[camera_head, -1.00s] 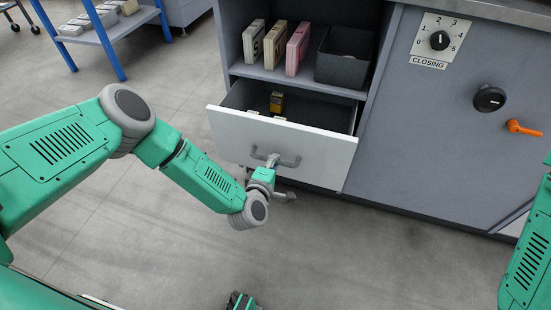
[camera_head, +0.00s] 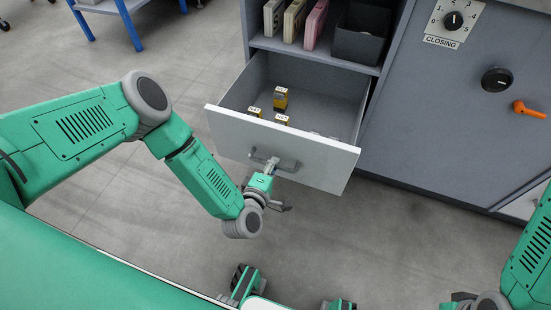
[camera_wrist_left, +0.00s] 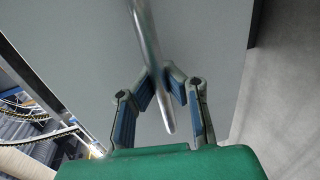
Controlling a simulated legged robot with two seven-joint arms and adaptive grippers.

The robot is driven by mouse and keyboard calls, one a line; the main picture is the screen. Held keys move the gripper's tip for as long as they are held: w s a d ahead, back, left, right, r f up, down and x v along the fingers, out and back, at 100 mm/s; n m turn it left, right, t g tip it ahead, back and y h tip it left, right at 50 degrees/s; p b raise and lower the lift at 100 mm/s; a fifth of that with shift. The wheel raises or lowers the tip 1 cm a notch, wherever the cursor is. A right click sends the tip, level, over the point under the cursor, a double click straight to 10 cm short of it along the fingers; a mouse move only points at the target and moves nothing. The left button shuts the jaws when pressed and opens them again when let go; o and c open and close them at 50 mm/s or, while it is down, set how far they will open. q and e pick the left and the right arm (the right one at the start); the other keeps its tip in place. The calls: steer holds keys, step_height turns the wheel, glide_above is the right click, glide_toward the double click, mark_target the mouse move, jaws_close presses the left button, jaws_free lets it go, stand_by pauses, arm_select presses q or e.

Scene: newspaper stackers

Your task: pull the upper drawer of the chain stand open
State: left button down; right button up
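The upper drawer of the chain stand, with a pale grey front (camera_head: 320,165), stands well out from the cabinet in the head view. Its inside shows. A grey bar handle (camera_head: 288,167) sits on the front.
Small yellow boxes (camera_head: 280,99) stand in the drawer. The shelf above holds upright packs (camera_head: 293,20) and a dark bin (camera_head: 362,32). A dial panel (camera_head: 454,22), black knob (camera_head: 496,79) and orange handle (camera_head: 529,110) are at right. The floor before the drawer is clear.

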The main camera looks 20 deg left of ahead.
arm_select(q)
steer(key=shift+s+f, duration=0.2)
steer(key=shift+s, duration=0.1)
steer(key=c, duration=1.8)
jaws_free()
steer(key=shift+d, duration=0.1)
steer(key=shift+o, duration=1.2)
steer(key=shift+w, duration=0.1)
steer(key=shift+r, duration=0.1)
steer(key=v, duration=1.2)
